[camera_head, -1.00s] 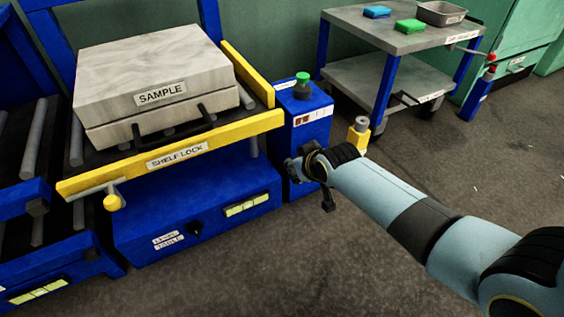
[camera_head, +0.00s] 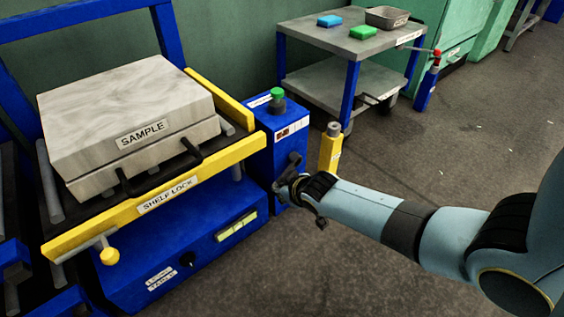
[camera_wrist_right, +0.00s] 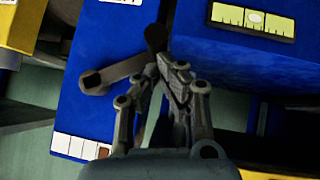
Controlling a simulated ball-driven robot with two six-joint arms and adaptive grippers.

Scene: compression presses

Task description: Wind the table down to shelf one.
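The blue lift table (camera_head: 190,235) stands at left with a grey block marked SAMPLE (camera_head: 150,115) on its rollers. A yellow bar marked SHELF LOCK (camera_head: 165,195) crosses its front. A blue post (camera_head: 262,155) with a green button (camera_head: 277,95) stands against its right side. My right gripper (camera_head: 290,187) is at the post's front. In the right wrist view the crank arm (camera_wrist_right: 110,77) runs to a dark handle (camera_wrist_right: 155,38) at my right fingertips (camera_wrist_right: 158,72). The fingers are nearly together around the handle, whose lower part they hide. My left gripper is not in view.
A yellow bottle-like object (camera_head: 330,150) stands just beyond my right wrist. A grey cart (camera_head: 350,42) behind holds a blue block, a green block and a metal tray. Green cabinets stand at back right. The floor at right is open.

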